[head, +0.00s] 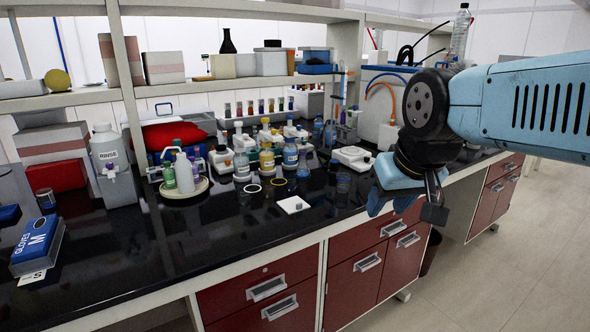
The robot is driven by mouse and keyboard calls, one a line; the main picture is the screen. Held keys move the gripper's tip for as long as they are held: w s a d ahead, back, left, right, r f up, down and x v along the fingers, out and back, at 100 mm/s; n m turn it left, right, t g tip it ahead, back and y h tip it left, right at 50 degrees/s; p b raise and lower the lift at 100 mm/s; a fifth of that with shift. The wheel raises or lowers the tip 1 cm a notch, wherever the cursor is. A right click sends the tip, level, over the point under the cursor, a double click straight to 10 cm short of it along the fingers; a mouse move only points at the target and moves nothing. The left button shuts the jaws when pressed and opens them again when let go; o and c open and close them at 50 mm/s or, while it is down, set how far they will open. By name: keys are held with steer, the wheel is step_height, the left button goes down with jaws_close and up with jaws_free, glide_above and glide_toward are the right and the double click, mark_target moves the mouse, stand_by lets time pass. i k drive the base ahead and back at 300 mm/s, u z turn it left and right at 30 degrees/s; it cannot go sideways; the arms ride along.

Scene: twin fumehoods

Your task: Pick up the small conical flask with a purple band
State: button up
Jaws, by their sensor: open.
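I cannot pick out a small conical flask with a purple band. Faint clear glassware (343,181) stands right of the cluster, with no purple band that I can make out. My gripper (408,203) hangs at the bench's front edge, right of the bottles and apart from them. It is open, with nothing seen between its fingers.
A white bottle (184,173) stands on a round tray. A glove box (38,245) and a large jug (113,165) are at left. Shelves overhang the back. The front bench strip is mostly clear.

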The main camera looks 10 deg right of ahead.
mark_target(302, 171)
steer(key=u, duration=0.1)
steer(key=i, duration=1)
steer(key=z, duration=0.1)
